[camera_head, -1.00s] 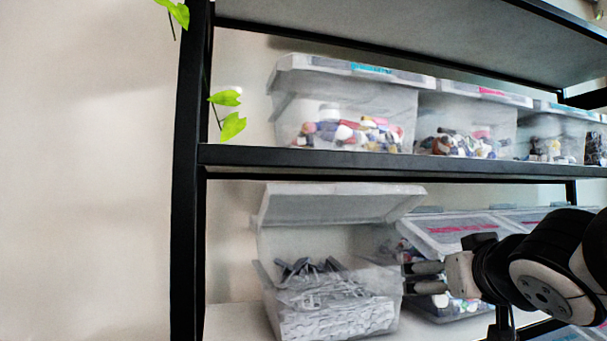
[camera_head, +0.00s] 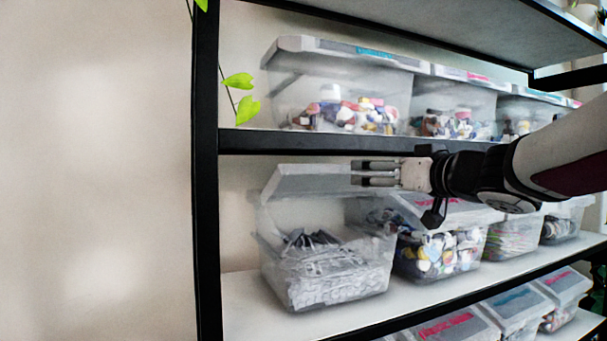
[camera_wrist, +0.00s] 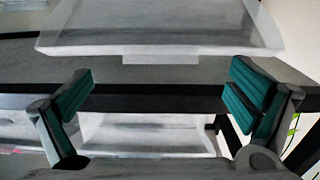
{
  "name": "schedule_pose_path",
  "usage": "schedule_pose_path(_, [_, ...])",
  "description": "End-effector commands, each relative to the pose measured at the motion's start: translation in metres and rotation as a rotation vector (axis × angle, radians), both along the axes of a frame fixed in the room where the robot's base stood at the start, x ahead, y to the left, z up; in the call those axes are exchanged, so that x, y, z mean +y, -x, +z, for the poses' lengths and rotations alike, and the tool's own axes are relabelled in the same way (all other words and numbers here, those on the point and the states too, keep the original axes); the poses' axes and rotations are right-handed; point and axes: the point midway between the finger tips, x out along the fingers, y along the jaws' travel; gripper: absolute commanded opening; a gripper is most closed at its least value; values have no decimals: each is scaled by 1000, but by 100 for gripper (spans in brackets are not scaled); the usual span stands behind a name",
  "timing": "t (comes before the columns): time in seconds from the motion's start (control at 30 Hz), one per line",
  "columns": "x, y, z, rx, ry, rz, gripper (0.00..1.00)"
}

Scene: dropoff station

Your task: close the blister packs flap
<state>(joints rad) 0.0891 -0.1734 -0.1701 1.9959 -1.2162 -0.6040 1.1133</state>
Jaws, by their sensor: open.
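The blister packs bin (camera_head: 330,288) is a clear tub of silvery packs at the left end of the middle shelf in the head view. Its pale flap (camera_head: 305,180) stands open, raised above the tub and tilted. My gripper (camera_head: 355,173) is open and empty, level with the flap. Its fingers overlap the flap's right end in the head view; I cannot tell whether they touch. In the wrist view my gripper (camera_wrist: 160,90) has its teal finger pads wide apart. A pale panel across the top there appears to be the flap (camera_wrist: 160,28).
Closed bins (camera_head: 440,255) stand right of the blister packs bin. More bins (camera_head: 340,95) stand on the shelf above, whose dark edge (camera_head: 290,142) runs just over the flap. A black post (camera_head: 206,220) rises at the left, with a green vine (camera_head: 245,105).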

Motion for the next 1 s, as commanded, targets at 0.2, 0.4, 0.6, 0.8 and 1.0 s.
schedule_pose_path(0.2, [13,-40,-1,0,0,1,100])
schedule_pose_path(0.4, [19,-62,0,-1,1,0,100])
schedule_pose_path(0.6, [22,-69,0,0,0,-1,100])
schedule_pose_path(0.8, [22,-69,0,-1,0,-1,100])
schedule_pose_path(1.0, [22,-69,0,0,0,-1,59])
